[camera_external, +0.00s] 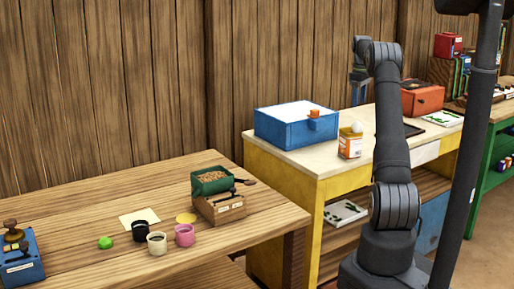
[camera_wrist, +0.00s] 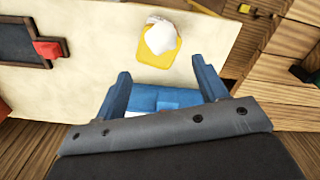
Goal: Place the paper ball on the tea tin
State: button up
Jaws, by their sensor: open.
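The tea tin (camera_external: 350,145), orange and white with a yellow top, stands on the pale top of the yellow bench. The white paper ball (camera_external: 357,126) shows at the tin's top, toward its right side. In the wrist view the paper ball (camera_wrist: 161,37) overlaps the yellow top of the tin (camera_wrist: 150,54), and it appears to rest on it. My gripper (camera_wrist: 163,84) is open, with the tin and ball beyond its blue fingertips. It also shows in the external view (camera_external: 358,97), partly behind my arm, raised above the bench and apart from the ball.
A blue box (camera_external: 290,128) with an orange tab stands left of the tin. A dark tray (camera_external: 400,130) and a red box (camera_external: 422,98) are to the right. The wooden table (camera_external: 100,208) at left holds pots, a green ball and a green bin.

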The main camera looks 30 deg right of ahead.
aim_at(358, 120)
notch_tip(358, 120, up, 3)
jog(key=shift+f, duration=0.15)
notch_tip(358, 120, down, 12)
jog(key=shift+f, duration=0.1)
notch_tip(358, 120, up, 2)
jog(key=shift+r, duration=0.95)
